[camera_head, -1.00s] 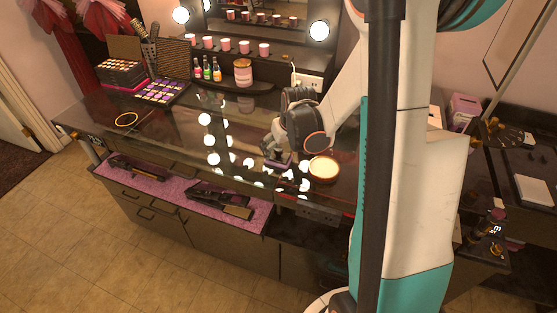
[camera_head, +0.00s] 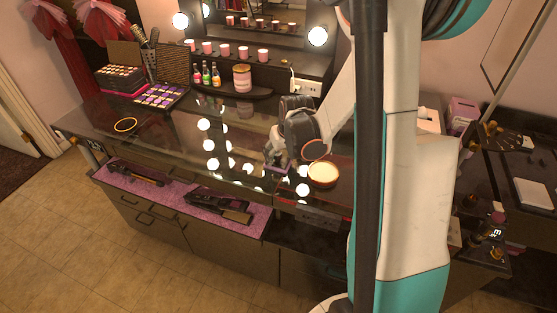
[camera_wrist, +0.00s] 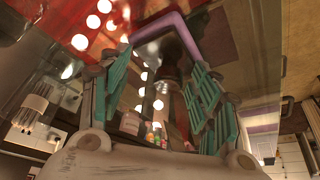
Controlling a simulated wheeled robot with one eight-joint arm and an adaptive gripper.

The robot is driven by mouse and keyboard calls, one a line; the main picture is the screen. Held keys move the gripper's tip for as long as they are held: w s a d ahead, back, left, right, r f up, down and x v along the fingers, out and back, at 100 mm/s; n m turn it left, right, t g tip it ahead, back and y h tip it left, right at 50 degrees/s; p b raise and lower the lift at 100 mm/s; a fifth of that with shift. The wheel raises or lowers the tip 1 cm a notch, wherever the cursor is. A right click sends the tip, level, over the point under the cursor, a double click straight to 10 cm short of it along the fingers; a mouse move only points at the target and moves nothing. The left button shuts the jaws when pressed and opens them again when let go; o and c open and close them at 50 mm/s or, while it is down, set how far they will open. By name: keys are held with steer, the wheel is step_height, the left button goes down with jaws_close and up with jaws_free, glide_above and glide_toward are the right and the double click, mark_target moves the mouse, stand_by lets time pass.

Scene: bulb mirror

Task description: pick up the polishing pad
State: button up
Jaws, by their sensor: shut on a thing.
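My gripper (camera_head: 277,157) is low over the glossy glass counter (camera_head: 180,135), left of the round cream-topped tin (camera_head: 323,174). In the wrist view its green-lined fingers (camera_wrist: 160,70) stand apart with a mauve, block-like piece, seemingly the polishing pad (camera_wrist: 165,24), between their tips. In the head view the pad (camera_head: 280,168) is a small purple patch under the gripper, partly hidden by the fingers. I cannot tell whether it touches the glass.
Bulb reflections dot the glass. A yellow ring (camera_head: 126,125), an eyeshadow palette (camera_head: 160,95) and small bottles (camera_head: 206,75) are farther left and back. A pink-lined open drawer (camera_head: 180,191) with dark tools juts out in front.

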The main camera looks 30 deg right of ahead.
mark_target(280, 153)
steer(key=shift+r, duration=0.45)
jaws_close()
step_height(280, 153, up, 19)
steer(key=p, duration=0.4)
steer(key=shift+p, duration=0.3)
